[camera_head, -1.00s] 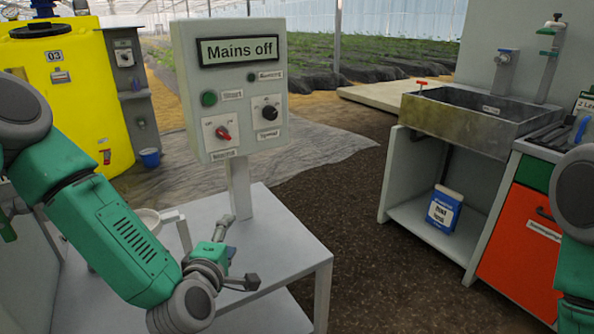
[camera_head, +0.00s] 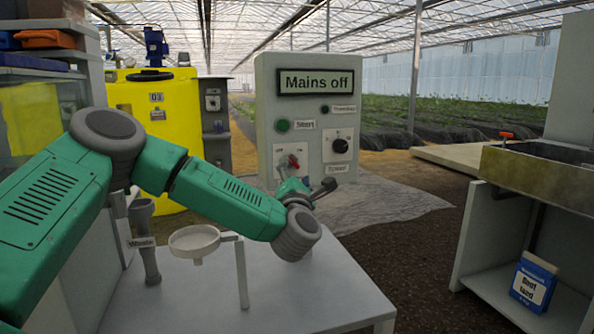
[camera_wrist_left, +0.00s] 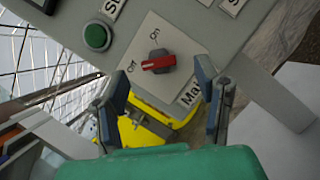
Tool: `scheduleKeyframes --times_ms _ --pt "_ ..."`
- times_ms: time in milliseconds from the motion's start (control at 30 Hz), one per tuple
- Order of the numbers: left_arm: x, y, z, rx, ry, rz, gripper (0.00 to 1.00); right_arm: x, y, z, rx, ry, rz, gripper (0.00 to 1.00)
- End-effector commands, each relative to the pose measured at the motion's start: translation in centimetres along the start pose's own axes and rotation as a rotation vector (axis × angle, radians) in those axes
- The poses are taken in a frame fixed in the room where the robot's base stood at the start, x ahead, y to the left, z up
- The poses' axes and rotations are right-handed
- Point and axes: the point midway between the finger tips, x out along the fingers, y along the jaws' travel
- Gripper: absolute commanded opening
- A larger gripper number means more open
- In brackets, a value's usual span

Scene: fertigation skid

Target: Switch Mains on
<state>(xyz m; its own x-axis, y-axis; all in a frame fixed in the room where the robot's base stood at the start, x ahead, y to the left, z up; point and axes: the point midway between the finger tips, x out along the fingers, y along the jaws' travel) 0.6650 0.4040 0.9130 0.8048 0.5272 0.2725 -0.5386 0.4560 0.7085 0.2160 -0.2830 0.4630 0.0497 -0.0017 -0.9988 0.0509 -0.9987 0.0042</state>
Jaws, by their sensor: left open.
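My right gripper is not in view.
A green Start button (camera_head: 283,126) and a black Speed knob (camera_head: 340,146) are on the same face. A white ring holder (camera_head: 195,240) and a grey funnel-like piece (camera_head: 146,245) are on the table's left. A sink cabinet (camera_head: 540,170) stands at right.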

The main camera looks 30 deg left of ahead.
Motion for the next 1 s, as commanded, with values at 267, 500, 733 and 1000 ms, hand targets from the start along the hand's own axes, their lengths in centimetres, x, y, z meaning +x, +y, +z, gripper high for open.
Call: scheduleKeyframes --times_ms 267,500,733,1000 --pt "3.3 0.0 0.0 0.0 0.0 0.0 0.57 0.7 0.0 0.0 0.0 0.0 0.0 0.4" --pt "3.6 0.0 0.3 0.001 -0.002 -0.001 0.57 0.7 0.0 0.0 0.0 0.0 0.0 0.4" --pt "3.7 0.0 0.0 0.0 0.0 -0.002 0.15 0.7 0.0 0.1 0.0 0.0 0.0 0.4" --pt "3.7 -0.1 -0.1 0.009 0.002 -0.006 0.08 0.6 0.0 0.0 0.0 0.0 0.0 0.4"
